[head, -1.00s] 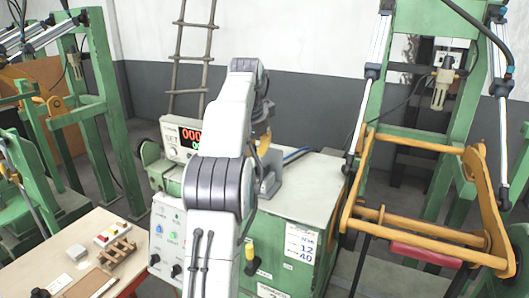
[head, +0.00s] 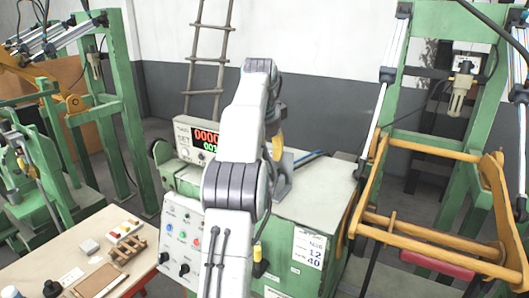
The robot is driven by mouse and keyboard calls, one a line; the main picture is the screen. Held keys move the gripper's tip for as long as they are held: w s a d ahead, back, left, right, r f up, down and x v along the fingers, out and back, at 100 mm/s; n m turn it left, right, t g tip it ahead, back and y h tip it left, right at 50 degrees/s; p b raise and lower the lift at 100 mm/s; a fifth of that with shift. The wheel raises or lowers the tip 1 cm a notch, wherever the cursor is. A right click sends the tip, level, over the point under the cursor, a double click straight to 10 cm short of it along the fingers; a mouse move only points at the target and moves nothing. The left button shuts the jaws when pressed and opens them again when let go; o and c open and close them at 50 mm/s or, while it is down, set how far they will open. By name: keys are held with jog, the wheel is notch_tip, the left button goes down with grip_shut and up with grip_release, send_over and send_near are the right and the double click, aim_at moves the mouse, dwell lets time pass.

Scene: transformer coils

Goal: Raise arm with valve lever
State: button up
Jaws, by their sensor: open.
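My white arm reaches forward over the green machine in the middle of the head view. My gripper (head: 274,122) is at its far end, dark and small, partly hidden behind the arm; its fingers are hard to make out. It is above the grey bracket (head: 283,182) on the machine top, close to a yellow part there (head: 277,147); I cannot tell whether they touch. A yellow-topped lever (head: 259,262) is on the machine's front, right beside my arm. The yellow-orange swing arm (head: 430,233) hangs low on the right green frame. I cannot tell which part is the valve lever.
The green machine (head: 320,205) carries a red digital display (head: 207,140) and a knobbed control panel (head: 182,240). A table (head: 120,262) with small parts stands at the lower left. Green frames (head: 115,110) stand left and right. A ladder (head: 209,50) leans on the back wall.

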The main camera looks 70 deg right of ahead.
jog(key=shift+r, duration=0.1)
jog(key=s+a+r, duration=0.2)
jog(key=a, duration=1.1)
jog(key=shift+r, duration=0.25)
dwell(0.8)
jog(key=shift+o, duration=0.2)
